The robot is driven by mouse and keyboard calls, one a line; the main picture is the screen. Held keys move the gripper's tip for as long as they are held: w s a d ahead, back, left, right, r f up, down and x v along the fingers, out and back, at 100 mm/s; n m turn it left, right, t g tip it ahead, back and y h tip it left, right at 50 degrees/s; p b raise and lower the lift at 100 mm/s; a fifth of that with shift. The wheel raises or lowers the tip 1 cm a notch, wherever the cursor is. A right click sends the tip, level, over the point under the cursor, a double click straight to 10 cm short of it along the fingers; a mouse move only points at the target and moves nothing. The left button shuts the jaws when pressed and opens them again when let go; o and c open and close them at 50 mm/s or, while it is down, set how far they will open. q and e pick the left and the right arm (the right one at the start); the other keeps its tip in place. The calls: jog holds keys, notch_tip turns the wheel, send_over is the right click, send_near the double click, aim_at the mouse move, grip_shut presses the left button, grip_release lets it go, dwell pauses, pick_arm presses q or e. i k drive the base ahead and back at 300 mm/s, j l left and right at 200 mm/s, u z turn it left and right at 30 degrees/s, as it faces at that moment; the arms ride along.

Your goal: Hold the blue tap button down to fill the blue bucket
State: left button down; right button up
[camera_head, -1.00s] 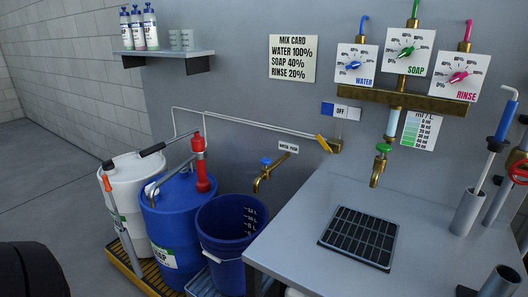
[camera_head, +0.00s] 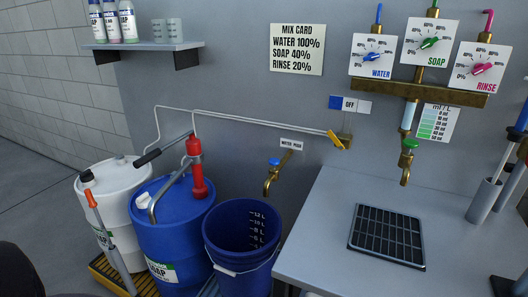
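The blue bucket (camera_head: 238,241) stands upright on the floor platform, left of the grey counter. Measuring marks show on its inner wall; I see no clear sign of water in it. A brass tap (camera_head: 270,181) with a blue button (camera_head: 273,161) on top sticks out from the wall above the bucket's right side. A small label (camera_head: 291,144) beside it seems to read "water main". A second brass tap (camera_head: 406,170) with a green button hangs over the counter's black grate. Neither of my grippers is in view, and nothing touches the blue button.
A blue drum (camera_head: 172,235) with a red-handled pump (camera_head: 197,170) and a white drum (camera_head: 118,205) stand left of the bucket. The grey counter (camera_head: 325,225) borders it on the right. A wall shelf (camera_head: 140,46) holds bottles. Space in front of the tap looks clear.

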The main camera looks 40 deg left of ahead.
aim_at(273, 162)
jog(key=k+j, duration=0.1)
jog(key=j, duration=0.45)
jog(key=k+j, duration=0.1)
jog(key=j, duration=0.45)
jog(key=k+j, duration=0.1)
jog(key=j, duration=0.45)
